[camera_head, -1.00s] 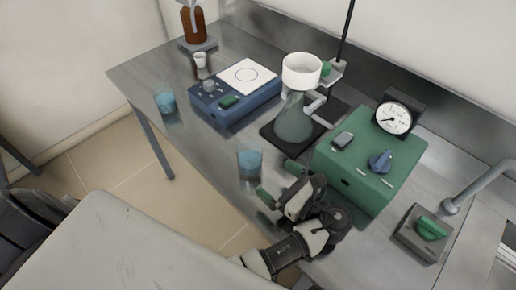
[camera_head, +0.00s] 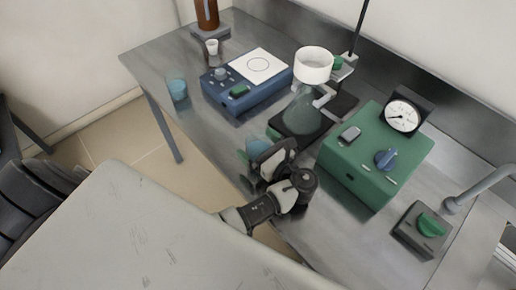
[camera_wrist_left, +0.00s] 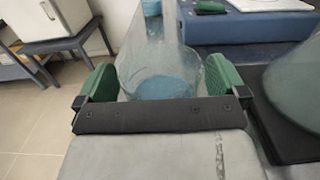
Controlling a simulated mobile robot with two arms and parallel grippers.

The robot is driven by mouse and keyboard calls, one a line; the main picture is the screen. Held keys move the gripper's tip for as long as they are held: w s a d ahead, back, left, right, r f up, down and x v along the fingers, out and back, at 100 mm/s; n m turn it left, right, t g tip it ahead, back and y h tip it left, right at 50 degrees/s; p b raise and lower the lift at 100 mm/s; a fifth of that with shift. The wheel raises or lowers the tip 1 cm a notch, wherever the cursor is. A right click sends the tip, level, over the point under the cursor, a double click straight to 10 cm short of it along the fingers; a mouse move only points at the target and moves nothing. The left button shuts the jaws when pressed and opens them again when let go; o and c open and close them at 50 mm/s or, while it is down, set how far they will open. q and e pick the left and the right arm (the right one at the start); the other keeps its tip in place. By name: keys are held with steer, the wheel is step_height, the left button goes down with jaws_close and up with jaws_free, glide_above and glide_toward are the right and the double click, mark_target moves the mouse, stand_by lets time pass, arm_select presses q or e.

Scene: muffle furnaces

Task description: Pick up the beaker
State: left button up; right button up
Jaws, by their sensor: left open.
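A clear glass beaker with blue liquid (camera_head: 258,146) stands on the metal bench, partly hidden behind my left gripper (camera_head: 258,156) in the head view. In the left wrist view the beaker (camera_wrist_left: 165,86) sits between the two green fingers of my left gripper (camera_wrist_left: 165,85), with a finger on each side. The gripper is open around the beaker, and whether a finger touches the glass cannot be told. A second beaker with blue liquid (camera_head: 177,90) stands near the bench's left edge. My right gripper is not in view.
A green box with a dial gauge (camera_head: 370,160) stands right of my gripper. A flask on a dark stand base (camera_head: 304,112) and a blue stirrer plate (camera_head: 225,98) stand behind.

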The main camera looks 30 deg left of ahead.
arm_select(q)
steer(key=c, duration=1.1)
